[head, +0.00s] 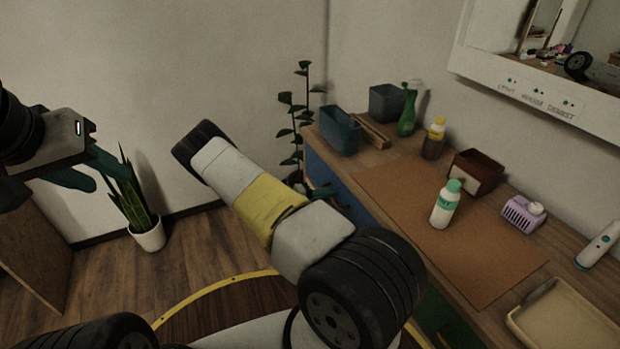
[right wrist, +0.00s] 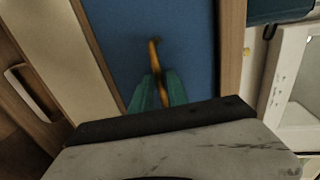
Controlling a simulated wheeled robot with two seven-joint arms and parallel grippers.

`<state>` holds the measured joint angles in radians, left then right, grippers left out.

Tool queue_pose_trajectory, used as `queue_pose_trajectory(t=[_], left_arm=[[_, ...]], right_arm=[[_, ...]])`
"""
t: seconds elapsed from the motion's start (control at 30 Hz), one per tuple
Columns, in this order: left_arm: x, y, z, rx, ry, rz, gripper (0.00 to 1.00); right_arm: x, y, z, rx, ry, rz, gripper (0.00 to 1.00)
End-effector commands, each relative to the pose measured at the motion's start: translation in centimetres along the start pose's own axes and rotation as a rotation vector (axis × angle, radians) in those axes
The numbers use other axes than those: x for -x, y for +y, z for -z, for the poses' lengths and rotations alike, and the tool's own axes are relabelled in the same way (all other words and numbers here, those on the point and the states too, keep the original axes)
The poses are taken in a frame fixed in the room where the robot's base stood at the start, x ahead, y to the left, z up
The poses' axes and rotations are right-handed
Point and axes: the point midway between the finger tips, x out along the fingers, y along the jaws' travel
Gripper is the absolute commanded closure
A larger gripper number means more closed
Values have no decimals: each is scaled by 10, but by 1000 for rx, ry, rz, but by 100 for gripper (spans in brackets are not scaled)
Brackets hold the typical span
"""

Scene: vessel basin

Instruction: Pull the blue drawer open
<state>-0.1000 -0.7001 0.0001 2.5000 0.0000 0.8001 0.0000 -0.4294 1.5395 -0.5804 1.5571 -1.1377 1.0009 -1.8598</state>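The blue drawer (head: 352,205) is in the side of the wooden counter, partly hidden behind my right arm in the head view. Its blue front (right wrist: 195,45) fills the middle of the right wrist view, with an orange-yellow handle (right wrist: 154,52) standing out. My right gripper (right wrist: 161,76) has its teal fingers close on either side of the handle, which runs between them; it looks shut on it. In the head view this gripper (head: 322,191) is at the blue front, mostly hidden by my arm. My left gripper (head: 95,170) is open and empty, in the air at left.
A green drawer front (head: 447,322) is lower down. Potted plant (head: 148,236) stands on the floor; floor left of the counter is open.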

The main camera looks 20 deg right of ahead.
Motion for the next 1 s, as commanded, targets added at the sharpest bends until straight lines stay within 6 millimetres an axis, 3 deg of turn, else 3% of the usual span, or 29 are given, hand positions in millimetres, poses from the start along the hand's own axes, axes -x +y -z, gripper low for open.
queue_pose_trajectory(t=[0.37,0.47,1.0], left_arm=[[0,0,0,0,0,0,60],[0,0,0,0,0,0,60],[0,0,0,0,0,0,60]], right_arm=[[-8,0,0,-2,0,0,80],[-8,0,0,-2,0,0,100],[-8,0,0,-2,0,-1,100]])
